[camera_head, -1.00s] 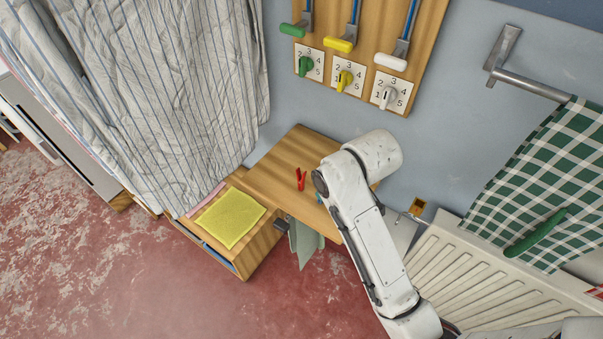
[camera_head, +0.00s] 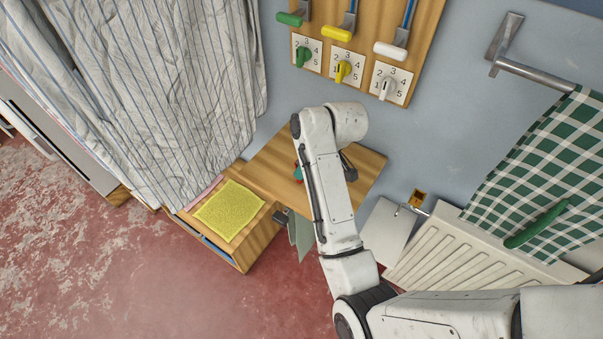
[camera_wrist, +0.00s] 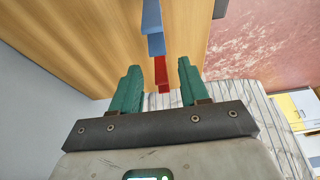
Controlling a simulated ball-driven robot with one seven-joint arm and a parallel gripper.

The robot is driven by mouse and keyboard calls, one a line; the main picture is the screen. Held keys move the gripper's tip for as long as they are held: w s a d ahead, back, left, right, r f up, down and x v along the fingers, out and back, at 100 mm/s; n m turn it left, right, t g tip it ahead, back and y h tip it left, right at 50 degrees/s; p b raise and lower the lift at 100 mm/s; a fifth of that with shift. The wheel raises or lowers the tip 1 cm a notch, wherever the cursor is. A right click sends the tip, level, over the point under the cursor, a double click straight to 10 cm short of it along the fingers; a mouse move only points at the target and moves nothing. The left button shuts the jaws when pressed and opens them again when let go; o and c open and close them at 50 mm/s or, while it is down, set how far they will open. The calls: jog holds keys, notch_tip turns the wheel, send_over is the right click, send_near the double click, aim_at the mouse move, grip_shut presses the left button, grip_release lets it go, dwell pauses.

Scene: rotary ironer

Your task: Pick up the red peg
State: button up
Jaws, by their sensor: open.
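The red peg (camera_wrist: 162,76) shows in the wrist view between the two green fingers of my gripper (camera_wrist: 159,66). The fingers are apart, one on each side of the peg, with gaps on both sides. How deep the peg sits between them is hard to tell. In the head view my arm covers nearly all of the peg. Only a bit of red and a green fingertip (camera_head: 298,174) show at the arm's left edge, over the wooden shelf (camera_head: 366,172).
A blue peg (camera_wrist: 152,27) is close to the red one in the wrist view. A yellow cloth (camera_head: 229,210) lies on the lower wood at left, beside the hanging striped sheet (camera_head: 150,90). The knob board (camera_head: 420,50) is on the wall behind; a radiator (camera_head: 465,260) stands right.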

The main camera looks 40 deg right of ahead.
jog(key=x, duration=0.5)
jog(key=shift+s, duration=0.1)
jog(key=shift+c, duration=0.3)
jog(key=shift+r, duration=0.1)
grip_shut()
